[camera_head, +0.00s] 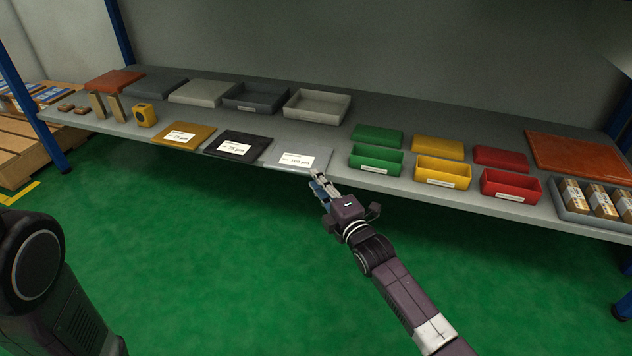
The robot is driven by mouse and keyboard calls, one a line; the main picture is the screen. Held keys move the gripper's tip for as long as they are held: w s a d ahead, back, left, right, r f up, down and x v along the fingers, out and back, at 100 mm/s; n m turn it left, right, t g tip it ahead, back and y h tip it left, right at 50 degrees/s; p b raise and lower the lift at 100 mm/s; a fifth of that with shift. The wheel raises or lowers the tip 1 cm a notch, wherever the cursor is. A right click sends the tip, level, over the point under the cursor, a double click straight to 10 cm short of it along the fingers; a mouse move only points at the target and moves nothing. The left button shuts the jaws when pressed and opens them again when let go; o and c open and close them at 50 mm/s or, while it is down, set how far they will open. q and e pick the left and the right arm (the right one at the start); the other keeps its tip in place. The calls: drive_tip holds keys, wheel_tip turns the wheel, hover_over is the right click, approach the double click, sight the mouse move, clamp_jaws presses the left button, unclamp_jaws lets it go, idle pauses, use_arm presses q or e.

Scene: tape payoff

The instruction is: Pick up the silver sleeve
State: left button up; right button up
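The silver sleeve (284,154) lies flat near the front edge of the grey shelf, with a white label on its top. It is the rightmost of three flat sleeves. My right gripper (315,180) is at the sleeve's front right corner, reaching up from the lower right. Its fingertips are very near or touching the sleeve's front edge. The fingers are small here, and I cannot tell if they are apart or closed on the edge. My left gripper is not in view; only part of my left arm shows at the lower left.
A black sleeve (238,145) and a yellow sleeve (184,135) lie to the left. A green bin (375,160), a yellow bin (442,172) and a red bin (510,186) stand to the right. Grey trays (317,105) stand behind. Green floor in front is clear.

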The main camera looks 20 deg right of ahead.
drive_tip(key=shift+c, duration=1.4)
clamp_jaws()
drive_tip(key=shift+f, duration=0.1)
